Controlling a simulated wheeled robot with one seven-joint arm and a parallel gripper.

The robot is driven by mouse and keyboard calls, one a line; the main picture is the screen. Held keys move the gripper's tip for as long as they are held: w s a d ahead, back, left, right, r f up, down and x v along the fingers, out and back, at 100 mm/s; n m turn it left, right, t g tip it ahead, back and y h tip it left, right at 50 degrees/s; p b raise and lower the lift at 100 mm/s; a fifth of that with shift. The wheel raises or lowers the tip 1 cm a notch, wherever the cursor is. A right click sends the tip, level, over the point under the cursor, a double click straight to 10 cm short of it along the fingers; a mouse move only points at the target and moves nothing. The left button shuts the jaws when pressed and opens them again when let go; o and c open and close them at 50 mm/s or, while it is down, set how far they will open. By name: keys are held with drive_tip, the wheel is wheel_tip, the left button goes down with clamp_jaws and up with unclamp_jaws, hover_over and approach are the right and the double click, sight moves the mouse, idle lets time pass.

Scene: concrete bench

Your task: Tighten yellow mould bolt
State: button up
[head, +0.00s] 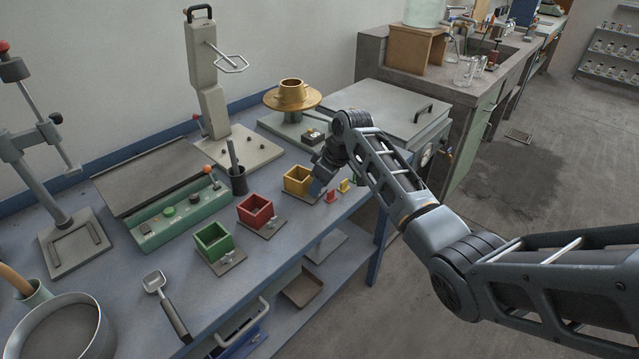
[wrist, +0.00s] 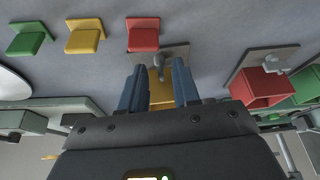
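The yellow mould (head: 295,183) is an open square box on a grey plate, last in the row of moulds on the blue bench. My gripper (head: 318,184) is low at its front right side. In the wrist view the yellow mould (wrist: 161,96) shows between the two blue fingers of my gripper (wrist: 158,72), which stand apart. The mould's grey bolt (wrist: 159,64) shows near the fingertips, between them in the picture; no finger is seen closed on it. In the head view the bolt is hidden by my gripper.
The red mould (head: 258,207) and green mould (head: 212,238) stand to the left with their own bolts. Small red (head: 331,196), yellow (head: 344,185) and green (head: 354,178) blocks stand right of my gripper. A dark cup (head: 238,181) with a rod stands behind. The bench's front edge is close.

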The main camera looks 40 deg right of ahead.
clamp_jaws()
drive_tip(key=shift+a, duration=0.1)
idle(0.3)
drive_tip(key=m+p, duration=0.1)
drive_tip(key=m+h+p, duration=0.1)
drive_tip(key=shift+a+r+m+p, duration=0.15)
drive_tip(key=shift+m+p, duration=0.15)
drive_tip(key=shift+a+m+h+p, duration=0.1)
drive_tip(key=shift+m+h+p, duration=0.65)
drive_tip(key=shift+m, duration=1.15)
unclamp_jaws()
